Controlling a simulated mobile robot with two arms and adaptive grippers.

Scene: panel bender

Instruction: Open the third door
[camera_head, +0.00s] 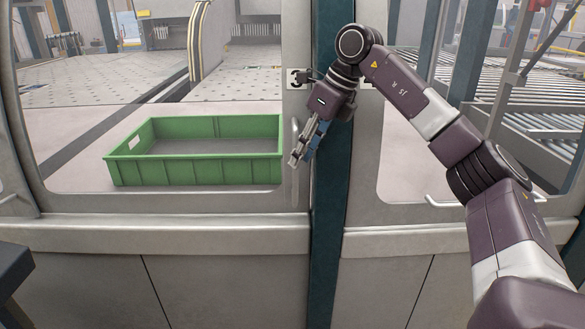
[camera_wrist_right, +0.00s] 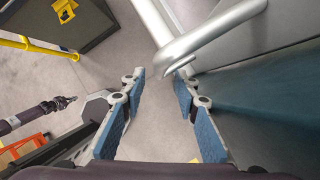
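The closed door panel with a large window (camera_head: 200,231) fills the left of the head view. Its vertical silver handle (camera_head: 295,135) is near the right edge, partly hidden by my right gripper (camera_head: 299,158). In the right wrist view the handle (camera_wrist_right: 214,37) is a bent metal bar just beyond the fingertips. The right gripper (camera_wrist_right: 162,76) is open, its blue-padded fingers apart and nothing between them. Another door panel (camera_head: 440,243) with a handle (camera_head: 437,200) stands to the right. My left gripper (camera_wrist_right: 65,103) shows small in the wrist view; its opening is unclear.
A green crate (camera_head: 195,172) shows through the left window. A dark teal post (camera_head: 328,230) stands between the panels, with a latch (camera_head: 298,78) beside it. The wrist view shows a grey cabinet (camera_wrist_right: 75,30), a yellow rail (camera_wrist_right: 35,45) and bare floor.

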